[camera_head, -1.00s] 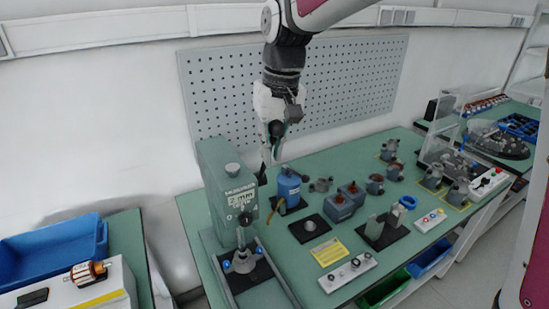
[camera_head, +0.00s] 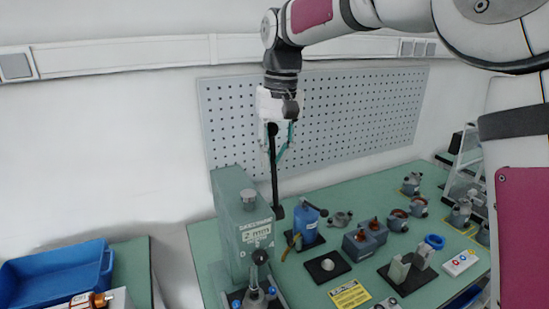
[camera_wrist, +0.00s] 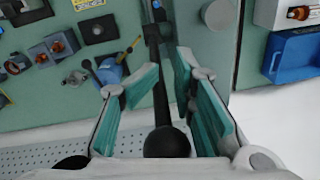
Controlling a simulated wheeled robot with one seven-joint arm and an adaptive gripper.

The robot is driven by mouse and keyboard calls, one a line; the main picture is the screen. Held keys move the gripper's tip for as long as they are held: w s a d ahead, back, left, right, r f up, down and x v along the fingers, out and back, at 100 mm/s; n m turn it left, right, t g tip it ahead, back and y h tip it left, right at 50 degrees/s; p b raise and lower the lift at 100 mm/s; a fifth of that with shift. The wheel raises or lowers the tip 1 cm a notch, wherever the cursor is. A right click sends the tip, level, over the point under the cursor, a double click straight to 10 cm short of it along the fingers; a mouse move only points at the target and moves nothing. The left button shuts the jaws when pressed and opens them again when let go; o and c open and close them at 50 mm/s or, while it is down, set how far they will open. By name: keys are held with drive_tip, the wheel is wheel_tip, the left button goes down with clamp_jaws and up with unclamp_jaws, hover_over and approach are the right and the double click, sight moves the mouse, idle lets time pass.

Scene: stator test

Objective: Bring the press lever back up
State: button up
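The press (camera_head: 229,215) is a grey-green column with a "2 mm" label, at the left of the bench in the head view. Its lever (camera_head: 274,170) is a black rod with a ball knob, standing nearly upright from a pivot at the press's right side. My gripper (camera_head: 279,143) is at the lever's upper end, pointing down. In the wrist view the lever (camera_wrist: 161,100) runs between my two teal finger pads (camera_wrist: 168,75), its knob near the palm. The pads stand apart with gaps showing beside the rod, so my gripper looks open around it.
A blue device (camera_head: 307,222) stands right of the press. Grey motor parts (camera_head: 366,240), a black pad (camera_head: 327,266) and a yellow card (camera_head: 349,294) lie farther right. A blue bin (camera_head: 60,274) sits left. A pegboard (camera_head: 350,115) is behind.

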drive_tip(key=shift+w, duration=0.2)
idle(0.3)
wheel_tip(320, 180, up, 12)
drive_tip(key=d, duration=0.1)
idle(0.4)
drive_tip(key=shift+s, duration=0.1)
drive_tip(key=s+d+f+m+t, duration=0.1)
drive_tip(key=s+d+t, duration=0.1)
drive_tip(key=s+d, duration=0.4)
drive_tip(key=s+d+f+t, duration=0.1)
drive_tip(key=s+d, duration=0.3)
drive_tip(key=s, duration=0.5)
drive_tip(key=s+d+f+t, duration=0.1)
drive_tip(key=s+d+f, duration=0.2)
drive_tip(key=s+f, duration=0.2)
drive_tip(key=s+d+f+m+t, duration=0.1)
drive_tip(key=s+d+f, duration=0.2)
drive_tip(key=s+f, duration=0.3)
drive_tip(key=shift+s+f+t+h, duration=0.15)
drive_tip(key=shift+s+t+h, duration=0.2)
drive_tip(key=shift+s, duration=0.25)
